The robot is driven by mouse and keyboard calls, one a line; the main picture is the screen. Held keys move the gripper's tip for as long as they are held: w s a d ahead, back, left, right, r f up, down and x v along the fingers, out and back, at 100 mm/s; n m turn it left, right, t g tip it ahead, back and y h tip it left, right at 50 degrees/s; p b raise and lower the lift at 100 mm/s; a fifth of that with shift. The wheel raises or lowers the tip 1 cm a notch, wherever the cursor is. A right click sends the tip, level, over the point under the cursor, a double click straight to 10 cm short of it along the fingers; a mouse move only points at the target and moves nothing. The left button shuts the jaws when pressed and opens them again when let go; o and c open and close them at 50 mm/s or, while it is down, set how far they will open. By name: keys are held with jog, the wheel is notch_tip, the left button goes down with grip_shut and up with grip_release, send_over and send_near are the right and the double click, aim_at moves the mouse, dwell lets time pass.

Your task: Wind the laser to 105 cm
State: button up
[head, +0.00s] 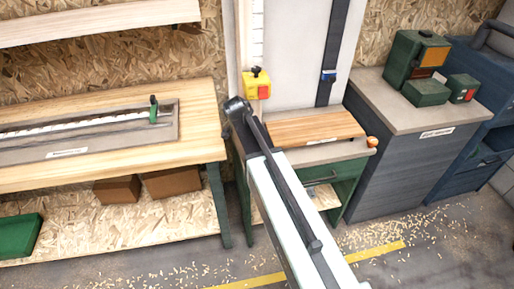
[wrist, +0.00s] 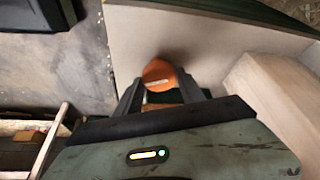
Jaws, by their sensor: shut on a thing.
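A yellow box with a red front and a black knob, which looks like the laser (head: 257,85), sits low on the upright white panel, just under a marked white scale (head: 257,30). The scale figures are too small to read. In the wrist view, my gripper (wrist: 160,88) is shut on a round orange knob (wrist: 158,74) at the edge of a pale grey bench top (wrist: 180,35). In the head view, my arm hides the gripper and this knob. Another orange knob (head: 372,141) shows at the bench's right end.
A wooden board (head: 315,126) lies on the bench, right of my arm. A blue slider (head: 328,76) sits on a dark upright strip. A wooden workbench (head: 60,175) stands left, with brown boxes (head: 172,182) below. A grey cabinet (head: 395,160) with green boxes stands right. Shavings litter the floor.

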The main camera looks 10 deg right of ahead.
jog(key=m+g, duration=0.1)
jog(key=m, duration=0.1)
jog(key=m+g, duration=0.1)
jog(key=m, duration=0.1)
jog(key=shift+w+m, duration=0.2)
jog(key=shift+m, duration=0.2)
dwell(0.4)
jog(key=o, duration=1.1)
jog(key=shift+c, duration=0.2)
jog(key=shift+r, duration=0.1)
jog(key=p+v, duration=0.7)
jog(key=shift+a+r, duration=0.25)
jog(key=shift+a, duration=0.05)
